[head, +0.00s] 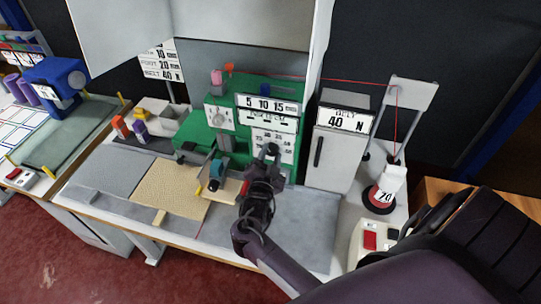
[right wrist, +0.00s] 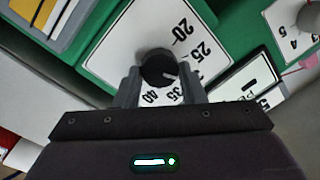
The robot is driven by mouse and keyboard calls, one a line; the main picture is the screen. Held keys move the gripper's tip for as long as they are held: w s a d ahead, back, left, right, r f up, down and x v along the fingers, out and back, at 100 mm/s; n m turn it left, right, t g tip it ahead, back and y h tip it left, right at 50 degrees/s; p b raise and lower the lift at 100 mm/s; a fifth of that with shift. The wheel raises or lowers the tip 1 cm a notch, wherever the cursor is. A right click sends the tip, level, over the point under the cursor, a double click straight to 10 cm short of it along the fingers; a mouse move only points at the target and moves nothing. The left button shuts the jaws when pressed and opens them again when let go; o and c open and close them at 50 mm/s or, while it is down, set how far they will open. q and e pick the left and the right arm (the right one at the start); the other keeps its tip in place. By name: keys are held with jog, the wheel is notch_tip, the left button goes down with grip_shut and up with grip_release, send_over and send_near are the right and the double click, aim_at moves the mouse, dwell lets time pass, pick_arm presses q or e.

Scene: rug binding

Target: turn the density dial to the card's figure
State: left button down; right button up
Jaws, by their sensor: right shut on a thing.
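The density dial (right wrist: 158,66) is a round black knob with a short white mark. Its white plate (right wrist: 130,35) carries the figures 20, 25, 35 and 40. My right gripper (right wrist: 160,82) is shut on the knob, one finger on each side. The mark points toward the right finger, which hides part of the scale. In the head view my right gripper (head: 270,152) is at the front of the green machine (head: 215,142) and covers the knob. A white card (head: 160,62) stands behind at the left; its lowest line reads BELT 40 N, the upper lines partly cut off. My left gripper is not in view.
A white cabinet (head: 334,150) labelled BELT 40 N stands right of the machine. A stand with a 20 weight (head: 382,196) is farther right. A beige rug piece (head: 168,190) lies on the bench below, with a grey bench area (head: 305,225) clear at the right.

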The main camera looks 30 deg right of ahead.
jog(key=n, duration=0.1)
jog(key=n+p, duration=0.1)
jog(key=shift+w+r+n, duration=0.1)
jog(key=shift+r+n, duration=0.1)
jog(key=shift+n, duration=0.2)
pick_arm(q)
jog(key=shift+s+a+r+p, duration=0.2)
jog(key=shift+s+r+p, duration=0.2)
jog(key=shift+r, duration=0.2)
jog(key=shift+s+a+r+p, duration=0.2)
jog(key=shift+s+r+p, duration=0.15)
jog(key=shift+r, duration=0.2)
pick_arm(e)
jog(key=shift+n, duration=1.9)
jog(key=o, duration=0.8)
jog(key=shift+c, duration=0.2)
jog(key=shift+o, duration=1.1)
jog(key=shift+w+d+f, duration=0.15)
jog(key=shift+f, duration=0.05)
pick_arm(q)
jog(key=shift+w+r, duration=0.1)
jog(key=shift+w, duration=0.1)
pick_arm(e)
jog(key=shift+g, duration=0.3)
